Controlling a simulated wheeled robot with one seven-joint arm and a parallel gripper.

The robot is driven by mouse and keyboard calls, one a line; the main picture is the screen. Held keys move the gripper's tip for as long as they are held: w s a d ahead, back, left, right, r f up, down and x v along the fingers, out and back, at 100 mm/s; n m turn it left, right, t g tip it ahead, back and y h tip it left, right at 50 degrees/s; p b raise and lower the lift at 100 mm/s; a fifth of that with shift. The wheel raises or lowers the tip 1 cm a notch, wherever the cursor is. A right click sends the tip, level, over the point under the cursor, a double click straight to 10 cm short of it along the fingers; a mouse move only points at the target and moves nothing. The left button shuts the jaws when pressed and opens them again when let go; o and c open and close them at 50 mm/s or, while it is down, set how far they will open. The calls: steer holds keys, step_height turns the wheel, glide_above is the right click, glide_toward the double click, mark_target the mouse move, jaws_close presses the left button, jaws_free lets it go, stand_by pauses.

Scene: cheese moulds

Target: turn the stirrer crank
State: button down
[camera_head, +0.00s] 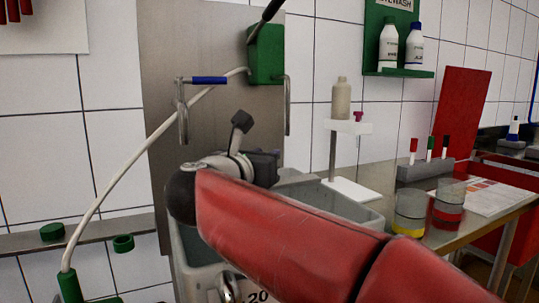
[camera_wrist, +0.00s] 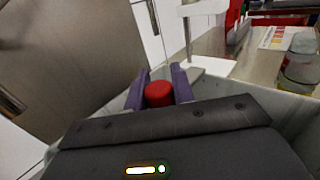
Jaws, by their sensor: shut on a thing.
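In the wrist view my gripper (camera_wrist: 163,78) has its two purple fingers on either side of a round red knob (camera_wrist: 158,94), and it is shut on this knob. The knob appears to be the grip of the stirrer crank, but the crank's arm and shaft are hidden behind my gripper body. In the head view my gripper (camera_head: 272,156) is over the grey vat (camera_head: 345,207), largely hidden by my own red arm. The knob cannot be seen in that view.
A steel panel with a blue-gripped handle (camera_head: 209,80) and a green box (camera_head: 266,54) stands behind. A pale hose (camera_head: 128,160) hangs left. To the right are a small stand with a bottle (camera_head: 340,98), a marker rack (camera_head: 425,171) and two beakers (camera_head: 409,210) on the table.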

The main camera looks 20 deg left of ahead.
steer(key=shift+s+a+r+m+g+h, duration=0.15)
steer(key=shift+m+h, duration=0.35)
steer(key=shift+h, duration=0.25)
steer(key=shift+s+a+f+m+g+h, duration=0.1)
steer(key=shift+s+a+m+g+h, duration=0.1)
steer(key=shift+m+h, duration=0.45)
steer(key=shift+s+a+r+m+g+h, duration=0.15)
steer(key=shift+m+h, duration=0.2)
steer(key=shift+h, duration=0.55)
steer(key=shift+h+p, duration=0.3)
steer(key=c, duration=1.2)
jaws_free()
steer(key=shift+w+d+f, duration=0.1)
steer(key=shift+o, duration=0.2)
steer(key=b+v, duration=0.1)
steer(key=v, duration=0.7)
